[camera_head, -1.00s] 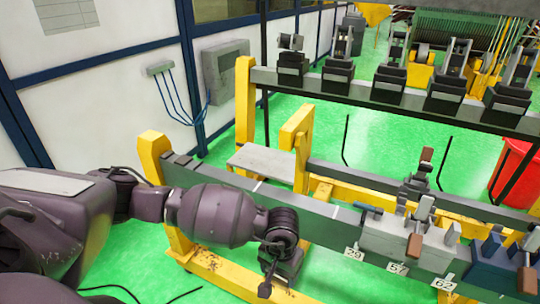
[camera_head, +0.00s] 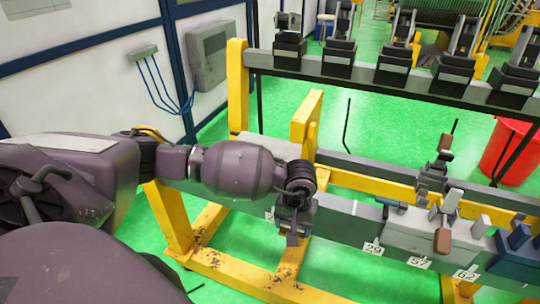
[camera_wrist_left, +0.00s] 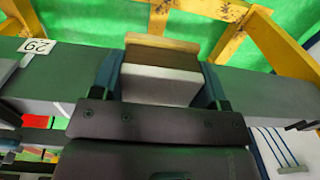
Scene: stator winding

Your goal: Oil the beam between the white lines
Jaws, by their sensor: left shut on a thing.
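The long grey beam (camera_head: 335,222) runs across the head view on yellow supports. A white line (camera_head: 354,208) crosses it right of my left gripper, and a small white mark (camera_head: 268,215) shows left of it. My left gripper (camera_head: 294,226) is at the beam between these marks, and the arm hides part of the beam. In the left wrist view the gripper (camera_wrist_left: 160,82) is shut on a layered block (camera_wrist_left: 162,84), pale on one face, brown and tan beyond. It overlaps the beam (camera_wrist_left: 262,92) there; contact cannot be told. My right gripper is not in view.
A yellow post (camera_head: 308,122) rises behind the gripper. A rear rail (camera_head: 375,86) carries several dark fixtures. A red bin (camera_head: 510,150) stands right.

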